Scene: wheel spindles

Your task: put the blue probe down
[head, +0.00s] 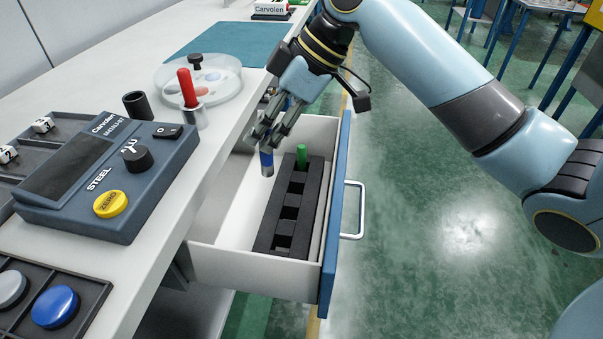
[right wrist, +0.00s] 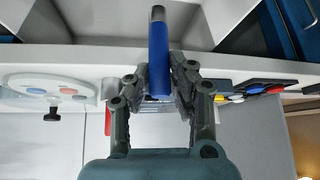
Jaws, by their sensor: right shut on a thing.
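The blue probe (right wrist: 159,55) is held between the fingers of my right gripper (right wrist: 160,85). In the head view the probe (head: 267,162) hangs about upright with its metal tip down, over the open drawer (head: 232,265). My right gripper (head: 268,130) is shut on it and hides its upper part. The black slotted rack (head: 265,244) lies in the drawer, just right of the probe. A green probe (head: 302,156) stands in the rack's far end. The nearer slots look empty. My left gripper is not in view.
A red probe (head: 187,88) stands in a metal holder on the bench. A black cup (head: 138,105) and the gauge box (head: 60,195) are nearby. A round clear dish (head: 222,78) sits farther back. The drawer's blue front (head: 336,215) has a metal handle (head: 355,212).

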